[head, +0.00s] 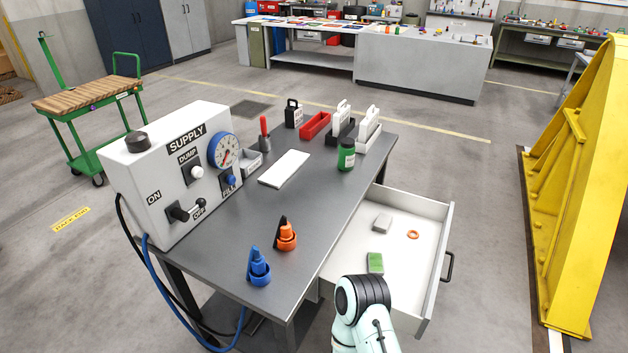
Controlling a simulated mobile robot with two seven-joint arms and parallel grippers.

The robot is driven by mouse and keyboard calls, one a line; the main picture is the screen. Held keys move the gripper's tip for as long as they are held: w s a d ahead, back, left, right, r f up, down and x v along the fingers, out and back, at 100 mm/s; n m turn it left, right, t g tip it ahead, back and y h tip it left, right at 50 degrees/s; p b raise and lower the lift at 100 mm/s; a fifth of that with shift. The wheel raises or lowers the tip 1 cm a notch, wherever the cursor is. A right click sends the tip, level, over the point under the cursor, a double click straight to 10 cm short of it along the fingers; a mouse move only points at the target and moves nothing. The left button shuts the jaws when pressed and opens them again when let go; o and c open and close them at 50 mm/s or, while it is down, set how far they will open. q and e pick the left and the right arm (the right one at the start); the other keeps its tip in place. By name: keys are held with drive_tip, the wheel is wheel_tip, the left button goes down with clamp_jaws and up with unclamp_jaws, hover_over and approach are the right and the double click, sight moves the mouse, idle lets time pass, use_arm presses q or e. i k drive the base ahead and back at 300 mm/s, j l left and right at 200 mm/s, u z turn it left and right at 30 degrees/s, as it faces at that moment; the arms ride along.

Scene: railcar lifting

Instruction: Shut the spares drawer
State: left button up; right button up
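The spares drawer (437,277) is pulled well out from the right side of the grey workbench (225,225). It is a white tray-like drawer with a dark bar handle (449,267) on its outer front. Inside lie a grey block (382,222), an orange ring (413,234) and a green-topped pad (375,262). One of my arms shows at the bottom, beside and partly over the drawer's near corner. I cannot tell whether it touches the drawer. Neither gripper is in the picture.
On the bench stand a white supply box (165,175), blue (259,268) and orange (285,236) fittings, and a green bottle (346,155). A yellow steel structure (570,190) rises at the right. Clear floor lies between it and the drawer.

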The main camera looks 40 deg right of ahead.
sight(414, 266)
drive_tip(key=k+l, duration=0.3)
drive_tip(key=l, duration=0.15)
drive_tip(key=k+l+z, duration=0.15)
drive_tip(key=l, duration=0.15)
drive_tip(key=k+l+z, duration=0.1)
drive_tip(key=l, duration=0.2)
drive_tip(key=k+l+z, duration=0.15)
drive_tip(key=l, duration=0.15)
drive_tip(key=z, duration=1.2)
